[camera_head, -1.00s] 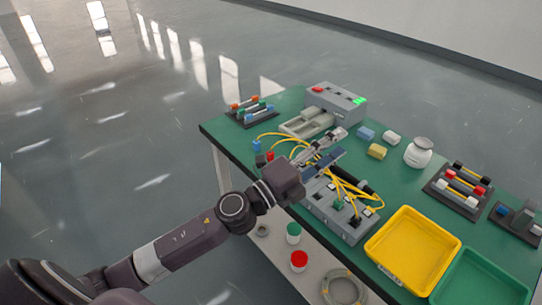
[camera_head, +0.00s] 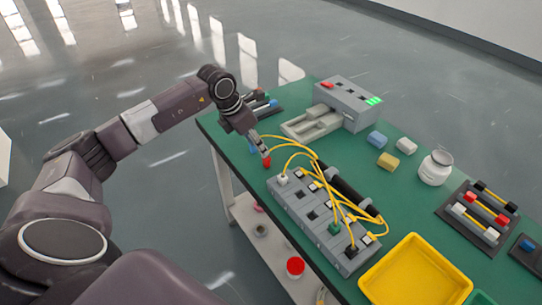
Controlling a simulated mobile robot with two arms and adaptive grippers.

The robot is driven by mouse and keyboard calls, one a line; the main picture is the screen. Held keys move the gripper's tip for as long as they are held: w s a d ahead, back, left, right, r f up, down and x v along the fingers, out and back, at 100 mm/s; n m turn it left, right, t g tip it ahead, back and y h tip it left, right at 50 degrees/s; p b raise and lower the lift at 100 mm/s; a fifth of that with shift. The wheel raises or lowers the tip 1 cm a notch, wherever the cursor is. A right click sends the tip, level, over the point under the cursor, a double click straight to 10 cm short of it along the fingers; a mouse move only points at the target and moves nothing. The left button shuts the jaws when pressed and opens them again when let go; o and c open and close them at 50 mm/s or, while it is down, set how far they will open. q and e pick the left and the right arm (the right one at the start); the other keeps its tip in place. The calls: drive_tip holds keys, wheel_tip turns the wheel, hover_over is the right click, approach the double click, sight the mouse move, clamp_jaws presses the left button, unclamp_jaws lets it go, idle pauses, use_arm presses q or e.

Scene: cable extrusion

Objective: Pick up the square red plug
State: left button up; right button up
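The red plug (camera_head: 267,162) is small and lies near the left edge of the green table; I cannot make out its square shape at this size. My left gripper (camera_head: 263,151) points down from above with its fingertips right at the plug's top. The fingers look close together, and I cannot tell whether they grip the plug. A blue plug (camera_head: 252,147) sits just left of the fingers, partly hidden by them. My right gripper is out of view.
A grey socket block (camera_head: 290,205) with yellow cables stands to the right of the plug. A grey machine (camera_head: 345,103) with green lights stands behind. A yellow tray (camera_head: 415,275) is at the front. Blue and yellow blocks and a white jar (camera_head: 435,168) stand farther right.

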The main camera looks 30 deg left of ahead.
sight(266, 161)
use_arm(q)
drive_tip(key=f, duration=0.1)
drive_tip(key=d+f+p, duration=0.1)
drive_tip(key=shift+w+f, duration=0.15)
drive_tip(key=shift+f, duration=0.25)
drive_tip(key=x, duration=0.3)
drive_tip(key=shift+d+f+p, duration=0.1)
drive_tip(key=shift+f+p, duration=0.2)
drive_tip(key=shift+w+f, duration=0.15)
drive_tip(key=shift+f, duration=0.05)
drive_tip(key=c, duration=0.9)
clamp_jaws()
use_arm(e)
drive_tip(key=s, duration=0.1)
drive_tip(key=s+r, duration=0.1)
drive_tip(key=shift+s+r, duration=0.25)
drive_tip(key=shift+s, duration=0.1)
